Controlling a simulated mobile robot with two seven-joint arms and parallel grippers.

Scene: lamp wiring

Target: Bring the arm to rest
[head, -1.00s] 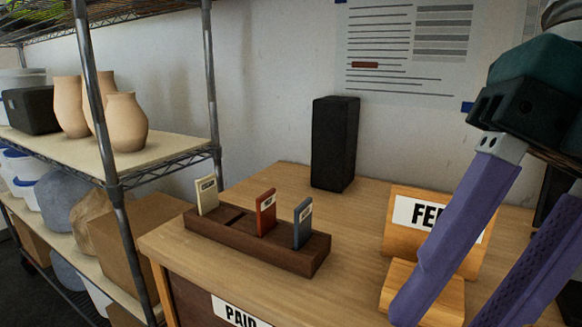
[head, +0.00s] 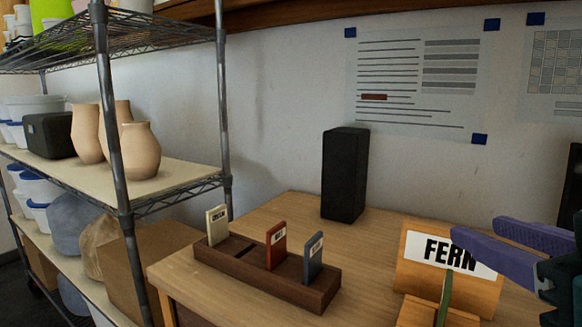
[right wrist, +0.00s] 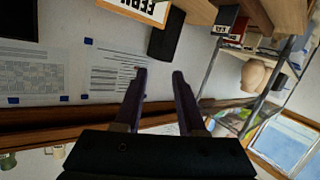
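My right gripper (head: 476,229) is at the right edge of the head view, with two purple fingers spread apart and nothing between them. In the right wrist view (right wrist: 158,72) the fingers also stand apart with an empty gap. A wooden stand labelled FERN (head: 413,246) is behind and below the fingers, which cover part of its label. A green card (head: 444,300) stands upright at the stand's front, apart from my fingers. A dark wooden rack (head: 262,276) holds a cream card (head: 217,226), a red card (head: 276,246) and a blue card (head: 313,258). My left gripper is not in view.
A tall black block (head: 344,175) stands at the back of the wooden table (head: 290,212). A wire shelf (head: 120,180) with tan vases (head: 141,152) is at the left. Papers (head: 415,85) hang on the wall. The table between rack and FERN stand is clear.

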